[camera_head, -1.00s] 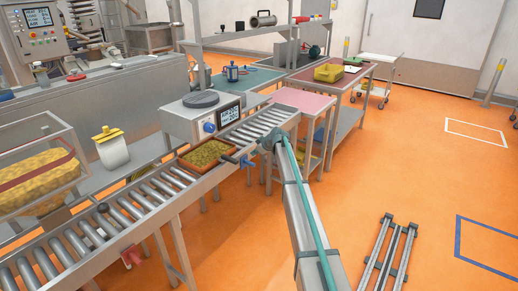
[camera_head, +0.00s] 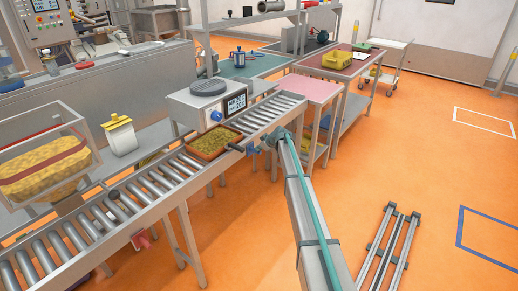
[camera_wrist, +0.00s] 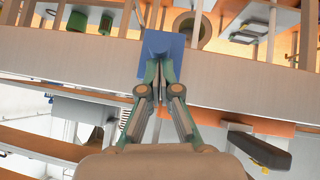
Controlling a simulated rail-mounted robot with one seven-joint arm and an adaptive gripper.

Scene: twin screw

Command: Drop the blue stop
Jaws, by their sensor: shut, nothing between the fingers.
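The blue stop (camera_head: 253,150) is at the near side rail of the roller conveyor (camera_head: 160,183), beside the orange tray. In the wrist view it is a blue block (camera_wrist: 160,45) against the pale rail, directly at my fingertips. My gripper (camera_head: 264,144) is at the rail just right of the blue stop. In the wrist view my gripper (camera_wrist: 159,80) has its fingers together with nothing between them. The tips overlap the lower edge of the blue block; I cannot tell whether they touch it.
An orange tray (camera_head: 214,143) of greenish-yellow pieces sits on the rollers. A dark-ended rod (camera_head: 236,147) is beside the blue stop. A red part (camera_head: 142,240) hangs lower on the near rail. The orange floor at right is mostly open.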

